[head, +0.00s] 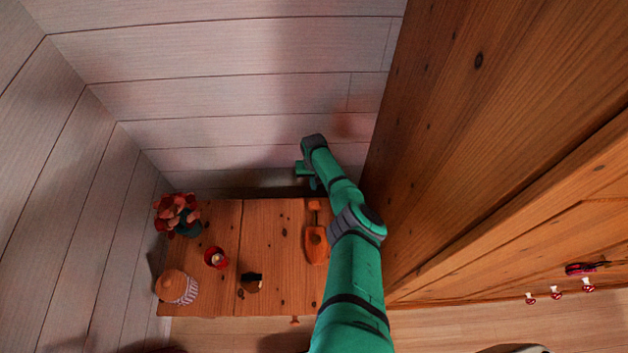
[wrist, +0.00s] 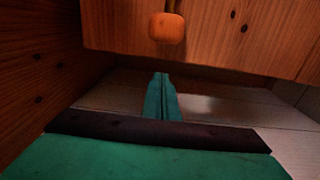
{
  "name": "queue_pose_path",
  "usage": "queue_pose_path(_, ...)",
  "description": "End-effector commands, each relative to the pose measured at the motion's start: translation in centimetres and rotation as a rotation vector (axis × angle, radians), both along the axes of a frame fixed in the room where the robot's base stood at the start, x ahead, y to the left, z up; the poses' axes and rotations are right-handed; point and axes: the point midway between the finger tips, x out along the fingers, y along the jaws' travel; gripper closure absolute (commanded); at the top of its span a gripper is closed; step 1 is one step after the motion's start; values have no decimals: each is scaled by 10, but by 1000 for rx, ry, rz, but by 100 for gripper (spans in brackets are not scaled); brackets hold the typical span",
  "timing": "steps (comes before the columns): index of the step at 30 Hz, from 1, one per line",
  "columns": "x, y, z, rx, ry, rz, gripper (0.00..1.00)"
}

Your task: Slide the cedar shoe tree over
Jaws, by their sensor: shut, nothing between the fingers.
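The cedar shoe tree (head: 316,244) lies on the right part of the wooden table, an orange toe piece with a small heel block toward the back edge. In the wrist view the orange heel block (wrist: 166,27) on its thin rod shows at the top, by the table edge. My gripper (head: 304,172) is at the back edge of the table, beyond the heel block, partly hidden by my arm in the head view. In the wrist view its fingers (wrist: 161,78) are together and empty, apart from the heel block.
The wooden table (head: 222,290) also holds a potted red plant (head: 183,215), a red candle cup (head: 215,257), a small dark-topped item (head: 250,282) and a striped jar (head: 176,287). A tall wooden wardrobe (head: 470,150) stands close on the right. A plank wall is behind.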

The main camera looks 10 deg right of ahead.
Motion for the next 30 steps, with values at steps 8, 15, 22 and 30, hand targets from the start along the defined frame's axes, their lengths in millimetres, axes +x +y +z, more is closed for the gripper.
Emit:
queue_pose_path(8,0,1,-16,-2,0,2,100)
queue_pose_path(15,-7,0,-18,-1,-2,1,100)
queue_pose_path(22,-19,3,-18,1,-2,-1,100)
queue_pose_path(30,-35,6,-18,-1,-2,1,100)
